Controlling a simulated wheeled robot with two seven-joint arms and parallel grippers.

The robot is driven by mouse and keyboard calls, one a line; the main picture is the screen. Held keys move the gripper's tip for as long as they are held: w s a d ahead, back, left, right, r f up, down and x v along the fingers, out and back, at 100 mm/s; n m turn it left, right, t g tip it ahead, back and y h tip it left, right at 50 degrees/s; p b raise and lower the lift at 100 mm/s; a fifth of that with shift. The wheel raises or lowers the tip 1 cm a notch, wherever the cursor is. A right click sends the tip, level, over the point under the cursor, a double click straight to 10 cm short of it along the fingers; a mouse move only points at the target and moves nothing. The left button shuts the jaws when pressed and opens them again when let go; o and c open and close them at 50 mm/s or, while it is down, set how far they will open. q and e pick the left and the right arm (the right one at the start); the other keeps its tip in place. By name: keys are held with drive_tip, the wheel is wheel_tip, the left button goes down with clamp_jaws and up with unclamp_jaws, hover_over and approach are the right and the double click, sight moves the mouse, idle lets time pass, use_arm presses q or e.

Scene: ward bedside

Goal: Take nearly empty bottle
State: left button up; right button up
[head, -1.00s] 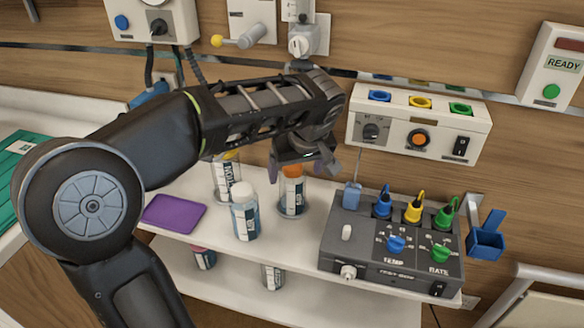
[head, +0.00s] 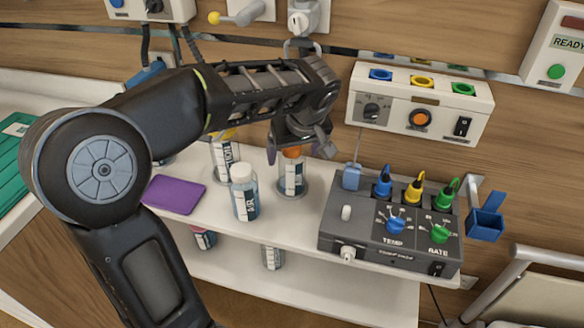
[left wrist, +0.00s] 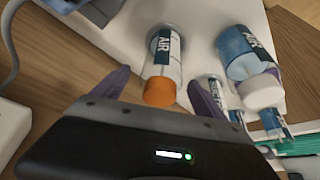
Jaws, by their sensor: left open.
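A clear bottle with an orange cap (head: 291,176) stands upright in a round holder on the upper shelf. In the left wrist view this bottle (left wrist: 166,62) looks mostly clear, with its label towards me. My left gripper (head: 295,154) is open, with purple fingers either side of the orange cap. In the left wrist view the fingers (left wrist: 158,92) flank the cap, apart from it. A white-capped bottle (head: 244,203) with blue liquid stands in front to the left; it also shows in the left wrist view (left wrist: 240,52). A yellow-capped bottle (head: 222,158) is partly behind my arm. My right gripper is out of view.
A purple mat (head: 174,194) lies left of the bottles. A grey control box (head: 340,240) with coloured plugs stands close on the right. More bottles (head: 272,257) stand on the lower shelf. A wall panel (head: 450,105) is behind.

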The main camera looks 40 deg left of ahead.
use_arm(q)
drive_tip(key=x, duration=0.5)
drive_tip(key=shift+a+f+p, duration=0.1)
drive_tip(key=shift+a+p, duration=0.05)
drive_tip(key=shift+p, duration=0.25)
drive_tip(key=shift+c, duration=0.3)
drive_tip(key=c, duration=1.5)
wheel_tip(320, 180, up, 10)
drive_tip(key=shift+r, duration=0.1)
idle(0.3)
